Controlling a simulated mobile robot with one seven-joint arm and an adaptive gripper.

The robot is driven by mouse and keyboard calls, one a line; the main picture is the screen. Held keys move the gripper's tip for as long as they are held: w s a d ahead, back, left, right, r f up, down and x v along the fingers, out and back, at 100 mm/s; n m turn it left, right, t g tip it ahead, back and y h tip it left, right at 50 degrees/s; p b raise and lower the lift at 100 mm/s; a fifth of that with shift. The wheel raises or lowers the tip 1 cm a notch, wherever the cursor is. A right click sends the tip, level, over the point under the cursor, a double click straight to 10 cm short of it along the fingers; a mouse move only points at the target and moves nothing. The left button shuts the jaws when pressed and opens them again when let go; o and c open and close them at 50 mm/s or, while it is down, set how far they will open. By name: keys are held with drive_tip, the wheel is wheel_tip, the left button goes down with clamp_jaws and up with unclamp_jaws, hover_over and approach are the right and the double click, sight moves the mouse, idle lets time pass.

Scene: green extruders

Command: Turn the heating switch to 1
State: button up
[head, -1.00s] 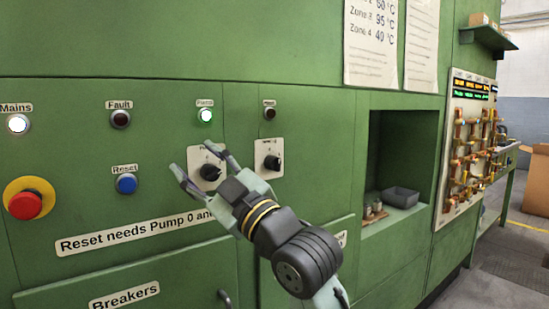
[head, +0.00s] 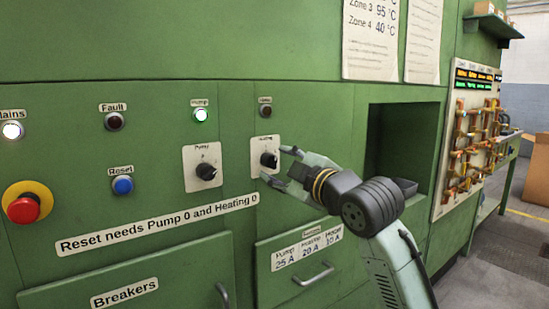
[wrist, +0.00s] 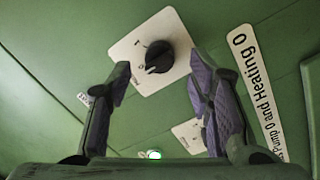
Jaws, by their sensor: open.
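The heating switch (head: 269,160) is a black knob on a white plate, right of the pump switch (head: 207,171). My gripper (head: 275,165) is open just in front of the heating knob. In the wrist view the heating knob (wrist: 158,57) lies between and beyond the fingertips of my gripper (wrist: 160,63), with space on both sides. No contact shows. Its pale pointer faces lower left in that view, towards what looks like the 0 mark. The pump plate (wrist: 188,136) is partly hidden by a finger.
The green pump lamp (head: 200,115) is lit and the heating lamp (head: 265,111) is dark. A blue reset button (head: 122,185) and red emergency button (head: 24,209) are at left. A drawer handle (head: 313,275) sticks out below. A recess (head: 395,145) opens at right.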

sight(271, 161)
drive_tip(key=shift+x, duration=1.35)
drive_tip(key=shift+c, duration=0.3)
clamp_jaws()
